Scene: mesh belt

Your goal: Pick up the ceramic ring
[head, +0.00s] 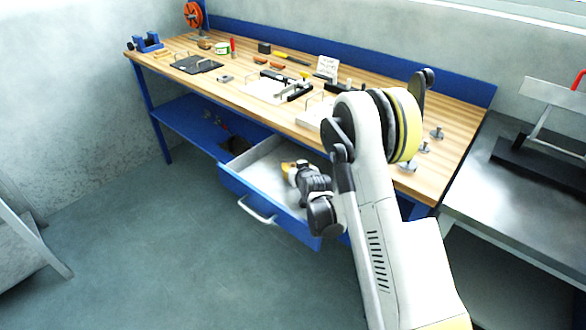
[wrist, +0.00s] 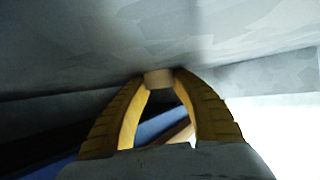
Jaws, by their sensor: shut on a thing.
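In the wrist view, the ceramic ring (wrist: 158,80) is a small cream-white piece held between the tips of my gripper's two yellow fingers. Its hole does not show from this angle. My gripper (head: 287,169) is shut on it, inside the open drawer (head: 233,181) of the workbench in the head view. The ring is too small to make out in the head view. A grey metal surface is close beyond the fingertips in the wrist view. I cannot tell whether the ring touches it.
The blue drawer front with its handle (head: 257,211) is beside my arm. Above the drawer, the wooden bench top (head: 450,150) holds many tools and parts. A metal table (head: 500,200) stands at the right.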

